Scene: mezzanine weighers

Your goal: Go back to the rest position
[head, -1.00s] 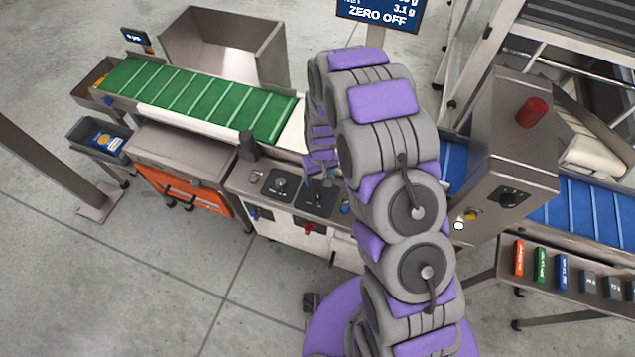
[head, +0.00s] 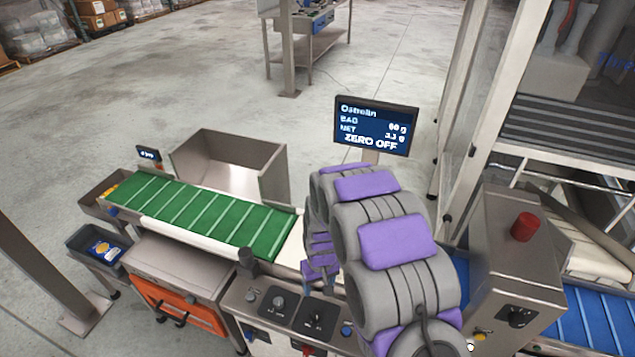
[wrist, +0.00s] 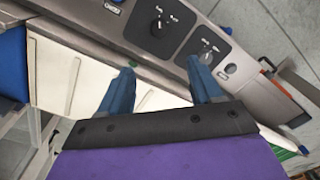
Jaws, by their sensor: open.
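My gripper (wrist: 160,85) shows in the wrist view with its two blue fingers apart and nothing between them. It is above the white belt section, beside the control panel (wrist: 185,30) with its black rotary knobs. In the head view my purple and grey arm reaches forward over the machine, and the gripper end is mostly hidden behind the arm links. The control panel (head: 262,312) also shows there, to the left of my arm.
A display (head: 376,126) reads "ZERO OFF" behind my arm. A green belt (head: 200,215) and steel bin (head: 230,165) are at left. A steel cabinet with a red button (head: 524,227) and a blue belt (head: 590,320) are at right. Open floor lies beyond.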

